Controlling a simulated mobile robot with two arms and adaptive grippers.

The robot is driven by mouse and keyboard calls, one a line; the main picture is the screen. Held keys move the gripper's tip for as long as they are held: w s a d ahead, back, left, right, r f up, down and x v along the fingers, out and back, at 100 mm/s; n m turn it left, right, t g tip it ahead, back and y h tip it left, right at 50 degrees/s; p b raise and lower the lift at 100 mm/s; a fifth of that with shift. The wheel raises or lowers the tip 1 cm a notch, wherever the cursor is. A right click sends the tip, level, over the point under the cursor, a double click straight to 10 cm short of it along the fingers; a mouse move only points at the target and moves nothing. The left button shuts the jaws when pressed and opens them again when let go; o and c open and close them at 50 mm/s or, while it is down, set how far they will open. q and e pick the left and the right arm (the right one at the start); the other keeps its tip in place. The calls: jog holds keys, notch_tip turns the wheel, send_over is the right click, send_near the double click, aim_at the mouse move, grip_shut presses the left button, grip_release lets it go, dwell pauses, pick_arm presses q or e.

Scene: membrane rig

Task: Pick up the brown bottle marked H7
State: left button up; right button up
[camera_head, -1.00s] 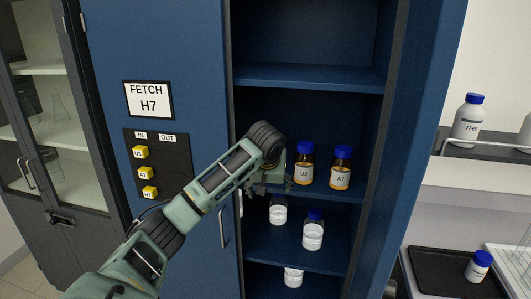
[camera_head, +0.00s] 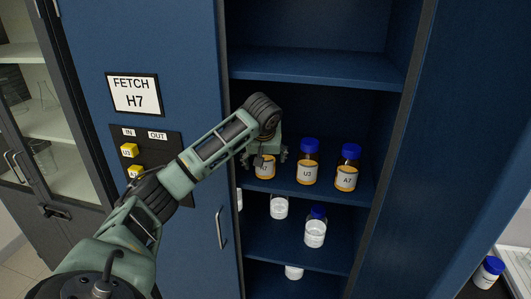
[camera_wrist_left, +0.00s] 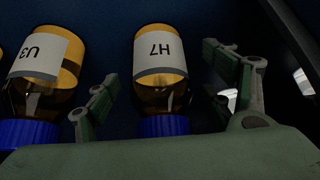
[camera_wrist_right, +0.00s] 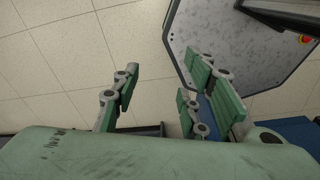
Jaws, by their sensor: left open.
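The brown bottle marked H7 (camera_head: 265,171) stands upright on the middle shelf, left of the other brown bottles. My left gripper (camera_head: 265,156) is in front of it in the head view and hides its cap and upper part. In the left wrist view, where the picture is upside down, the H7 bottle (camera_wrist_left: 160,52) lies between the two spread fingers of my left gripper (camera_wrist_left: 170,92), with gaps on both sides. The left gripper is open.
The brown bottle U3 (camera_head: 307,163) stands close right of H7, and A7 (camera_head: 347,169) further right. The blue cabinet's left panel (camera_head: 180,60) is beside my left arm. White bottles (camera_head: 315,232) stand on the shelf below. A FETCH H7 sign (camera_head: 134,94) hangs on the panel.

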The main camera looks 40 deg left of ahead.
pick_arm(q)
jog(key=shift+p+x, duration=0.35)
jog(key=shift+x, duration=0.85)
jog(key=shift+w+a+f, duration=0.2)
jog(key=shift+f, duration=0.05)
jog(key=c, duration=1.5)
jog(key=shift+r, duration=0.1)
jog(key=shift+c, duration=0.4)
pick_arm(e)
jog(key=shift+w+a+r, duration=0.6)
jog(key=shift+w+r, duration=0.25)
jog(key=shift+f, duration=0.1)
